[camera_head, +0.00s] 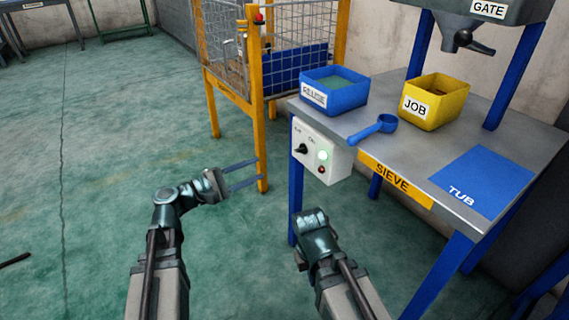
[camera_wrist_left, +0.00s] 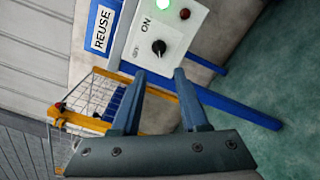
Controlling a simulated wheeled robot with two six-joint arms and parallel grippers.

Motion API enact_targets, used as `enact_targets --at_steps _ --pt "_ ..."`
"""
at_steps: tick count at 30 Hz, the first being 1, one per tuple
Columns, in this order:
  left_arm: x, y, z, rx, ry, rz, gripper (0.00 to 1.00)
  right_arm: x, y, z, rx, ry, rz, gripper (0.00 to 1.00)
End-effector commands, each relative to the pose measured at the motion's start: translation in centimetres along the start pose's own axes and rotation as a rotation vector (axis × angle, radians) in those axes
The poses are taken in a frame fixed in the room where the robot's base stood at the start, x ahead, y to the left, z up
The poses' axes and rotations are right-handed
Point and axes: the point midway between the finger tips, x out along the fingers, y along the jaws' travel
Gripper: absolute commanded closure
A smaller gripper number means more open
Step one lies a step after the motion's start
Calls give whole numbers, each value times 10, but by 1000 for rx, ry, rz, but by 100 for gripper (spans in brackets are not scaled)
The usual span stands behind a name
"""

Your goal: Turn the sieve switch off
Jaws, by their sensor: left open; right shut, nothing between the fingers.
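The sieve switch box (camera_head: 311,166) is a white box on the front left of the blue-legged table. It has a black rotary knob (camera_head: 301,149), a lit green lamp (camera_head: 323,155) and a small red lamp or button (camera_head: 321,169). The knob also shows in the left wrist view (camera_wrist_left: 159,47), just beyond the fingertips, with an ON label beside it. Exactly where the knob points is hard to tell. My left gripper (camera_head: 257,170) is open and empty, left of the box and apart from it. My right gripper (camera_head: 312,216) is low, below the box, its fingers not clearly visible.
On the table (camera_head: 391,152) stand a blue REUSE bin (camera_head: 340,99), a yellow JOB bin (camera_head: 448,112) and a blue scoop (camera_head: 375,131). A blue TUB mat (camera_head: 484,180) lies at right. A yellow-framed mesh cage (camera_head: 257,100) stands behind left.

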Motion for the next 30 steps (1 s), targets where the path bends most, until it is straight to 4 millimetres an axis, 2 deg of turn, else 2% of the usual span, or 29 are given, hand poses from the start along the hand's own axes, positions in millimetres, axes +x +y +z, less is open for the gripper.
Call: enact_targets --at_steps 5,10,24,30 --pt "-1 1 -2 -6 1 9 56 2 0 0 0 0 0 100" --pt "12 1 -2 -5 -1 7 56 2 0 0 0 0 0 100" --pt "104 2 -2 -4 -2 5 56 2 0 0 0 0 0 100" --pt "127 2 -2 -4 0 7 56 2 0 0 0 0 0 100"
